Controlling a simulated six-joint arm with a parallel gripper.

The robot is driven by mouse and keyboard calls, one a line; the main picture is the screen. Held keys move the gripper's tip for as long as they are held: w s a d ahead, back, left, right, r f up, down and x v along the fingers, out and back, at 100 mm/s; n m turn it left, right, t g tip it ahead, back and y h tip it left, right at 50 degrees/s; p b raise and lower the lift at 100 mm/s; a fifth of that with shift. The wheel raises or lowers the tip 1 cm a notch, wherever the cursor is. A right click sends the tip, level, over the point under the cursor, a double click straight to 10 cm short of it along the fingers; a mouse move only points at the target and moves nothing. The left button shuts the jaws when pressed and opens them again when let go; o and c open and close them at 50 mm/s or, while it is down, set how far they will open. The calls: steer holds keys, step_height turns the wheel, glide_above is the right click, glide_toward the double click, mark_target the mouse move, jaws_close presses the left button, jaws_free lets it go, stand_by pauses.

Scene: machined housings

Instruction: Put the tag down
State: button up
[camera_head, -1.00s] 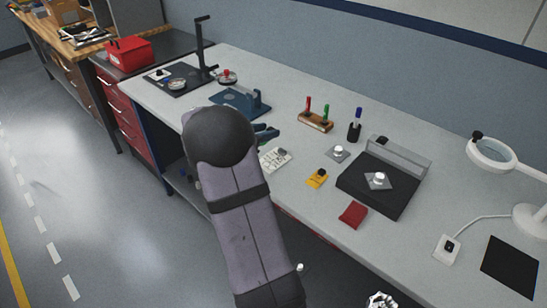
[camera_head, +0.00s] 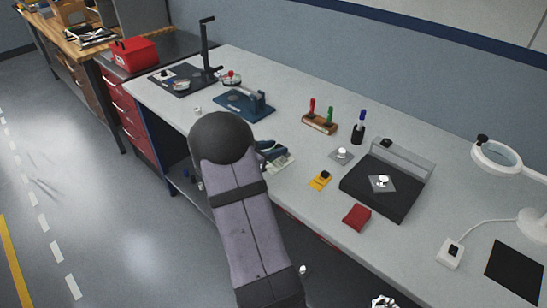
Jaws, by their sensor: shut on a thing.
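My gripper (camera_head: 274,151) is at the front part of the bench, seen past my own dark wrist, which hides much of it. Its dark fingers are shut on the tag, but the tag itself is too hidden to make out. The fingers overlap a pale flat card or plate (camera_head: 283,165) in the picture. I cannot tell whether the gripper or the tag touches it. A yellow plate with a black knob (camera_head: 320,180) lies to the right, apart from the gripper.
A grey plate with a knob (camera_head: 342,154), a black base with a clear upright panel (camera_head: 366,202) and a red pad (camera_head: 357,217) lie to the right. A blue fixture (camera_head: 240,105) and a wooden holder (camera_head: 318,125) stand behind. Bare bench (camera_head: 290,195) lies between.

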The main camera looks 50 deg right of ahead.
mark_target(273, 163)
steer(key=shift+f, duration=1.8)
steer(key=shift+f, duration=0.1)
steer(key=shift+f, duration=0.15)
steer(key=o, duration=1)
steer(key=shift+r, duration=0.3)
steer(key=v, duration=1.2)
steer(key=shift+f+b, duration=0.1)
steer(key=shift+b, duration=0.2)
